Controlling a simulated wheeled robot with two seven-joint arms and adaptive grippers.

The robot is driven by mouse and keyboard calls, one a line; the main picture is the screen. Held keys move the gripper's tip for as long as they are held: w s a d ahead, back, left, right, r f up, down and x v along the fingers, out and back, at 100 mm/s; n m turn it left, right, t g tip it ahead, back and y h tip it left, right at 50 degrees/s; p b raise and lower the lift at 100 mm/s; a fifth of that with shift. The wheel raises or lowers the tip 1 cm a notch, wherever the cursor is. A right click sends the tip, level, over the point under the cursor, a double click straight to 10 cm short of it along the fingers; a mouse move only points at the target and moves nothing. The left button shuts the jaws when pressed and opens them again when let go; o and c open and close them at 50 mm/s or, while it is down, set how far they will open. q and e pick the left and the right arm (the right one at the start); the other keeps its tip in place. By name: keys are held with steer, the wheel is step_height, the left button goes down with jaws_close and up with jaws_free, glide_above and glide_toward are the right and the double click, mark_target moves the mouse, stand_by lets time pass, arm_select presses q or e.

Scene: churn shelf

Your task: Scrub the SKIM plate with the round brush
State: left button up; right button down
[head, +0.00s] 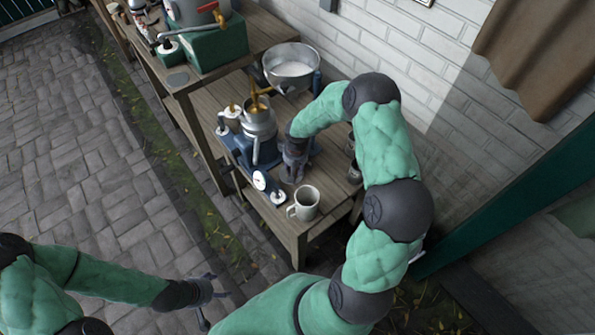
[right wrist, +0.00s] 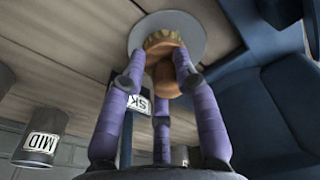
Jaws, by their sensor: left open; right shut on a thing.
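My right gripper (right wrist: 160,78) is shut on the round brush (right wrist: 163,50), which has an orange-brown wooden body and tan bristles. The bristle end lies in front of a pale grey disc (right wrist: 141,32); I cannot tell whether they touch. A white label plate with the letters SK (right wrist: 141,103) shows partly behind the purple fingers, its other letters hidden; I take it as the SKIM plate. In the head view my right gripper (head: 294,168) is low over the bench beside the blue-based machine, and the brush is not clear there. My left gripper (head: 208,290) is open and empty over the paving.
A metal bowl (head: 291,67) is behind. A brick wall limits the back.

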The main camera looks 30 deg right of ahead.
steer(key=shift+w+a+f, duration=0.1)
steer(key=shift+w+a, duration=0.05)
steer(key=shift+w, duration=0.8)
steer(key=shift+w+a, duration=0.1)
steer(key=shift+w, duration=0.8)
step_height(320, 180, up, 6)
steer(key=p, duration=0.3)
steer(key=shift+d+r, duration=0.1)
steer(key=shift+r, duration=0.1)
step_height(320, 180, up, 3)
steer(key=shift+f+p, duration=0.1)
steer(key=shift+p, duration=0.9)
